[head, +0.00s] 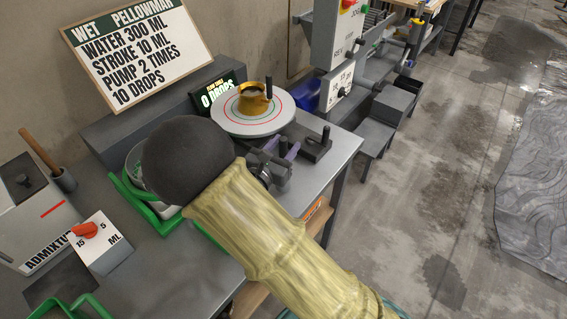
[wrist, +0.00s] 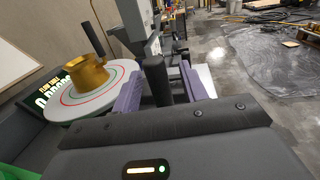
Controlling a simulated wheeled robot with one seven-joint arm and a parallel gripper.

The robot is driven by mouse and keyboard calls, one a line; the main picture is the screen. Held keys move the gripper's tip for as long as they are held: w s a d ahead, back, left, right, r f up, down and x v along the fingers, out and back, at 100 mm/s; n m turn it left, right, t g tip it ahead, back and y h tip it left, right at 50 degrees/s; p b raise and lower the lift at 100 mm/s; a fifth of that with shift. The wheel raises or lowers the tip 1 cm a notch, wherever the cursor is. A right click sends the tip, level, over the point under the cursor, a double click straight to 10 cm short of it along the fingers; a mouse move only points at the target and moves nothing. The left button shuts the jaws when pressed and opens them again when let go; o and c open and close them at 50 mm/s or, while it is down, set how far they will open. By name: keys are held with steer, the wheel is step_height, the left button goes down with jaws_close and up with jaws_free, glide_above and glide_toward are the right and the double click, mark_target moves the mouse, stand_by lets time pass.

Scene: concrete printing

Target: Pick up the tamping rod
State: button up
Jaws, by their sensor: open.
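A dark upright rod handle (head: 325,138) stands on a low dark block at the right of the bench; I take it for the tamping rod. In the wrist view a dark upright handle (wrist: 157,80) shows between my two purple fingers. My gripper (head: 281,149) is open and empty, its fingers apart on either side of the handle's line of sight. I cannot tell whether they reach around it or stop short. A brown wooden stick (head: 40,150) leans in a grey cup at the far left. My arm hides part of the bench.
A brass pot (head: 253,98) with a dark handle sits on a round ringed plate (head: 225,122) behind my gripper. A green-framed bowl (head: 135,172) is partly behind my arm. The admixture box (head: 40,228) and dial box (head: 100,245) stand left.

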jaws_close()
steer(key=shift+r, duration=0.1)
step_height(320, 180, up, 10)
steer(key=shift+f, duration=0.1)
stand_by(0.6)
stand_by(0.5)
